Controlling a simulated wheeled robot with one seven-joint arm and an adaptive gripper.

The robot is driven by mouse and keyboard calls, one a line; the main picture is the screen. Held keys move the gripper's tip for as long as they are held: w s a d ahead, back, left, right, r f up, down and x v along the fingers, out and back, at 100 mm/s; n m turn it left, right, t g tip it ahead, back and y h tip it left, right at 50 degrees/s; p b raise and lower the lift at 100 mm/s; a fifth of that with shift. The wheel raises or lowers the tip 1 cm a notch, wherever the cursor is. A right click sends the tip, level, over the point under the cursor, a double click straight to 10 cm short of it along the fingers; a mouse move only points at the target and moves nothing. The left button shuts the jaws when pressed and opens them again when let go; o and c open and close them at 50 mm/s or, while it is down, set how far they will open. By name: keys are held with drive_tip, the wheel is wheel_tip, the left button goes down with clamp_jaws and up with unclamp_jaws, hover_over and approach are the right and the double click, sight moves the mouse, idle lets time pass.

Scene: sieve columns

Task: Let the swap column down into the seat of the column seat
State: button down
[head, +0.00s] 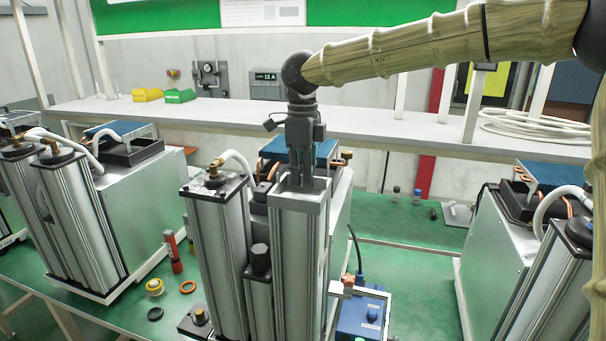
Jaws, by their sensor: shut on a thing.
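The swap column (297,265) is a tall silver ribbed column with a square grey top, upright in the middle of the head view. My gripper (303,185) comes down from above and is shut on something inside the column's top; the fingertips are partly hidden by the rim. The column's lower end runs off the bottom of the picture, so the column seat is not visible. I cannot tell whether the column is raised or seated.
A similar column (217,265) with a brass fitting and white hose stands just left, with a short black-capped cylinder (260,290) between. A blue box (363,312) is at lower right. Other machines stand at both sides. Loose rings (188,287) lie on the green bench.

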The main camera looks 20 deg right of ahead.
sight(303, 190)
drive_tip(key=shift+f, duration=1.8)
idle(0.5)
drive_tip(key=c, duration=1.5)
unclamp_jaws()
drive_tip(key=shift+f, duration=0.15)
wheel_tip(303, 190, up, 12)
drive_tip(key=shift+w+r, duration=0.1)
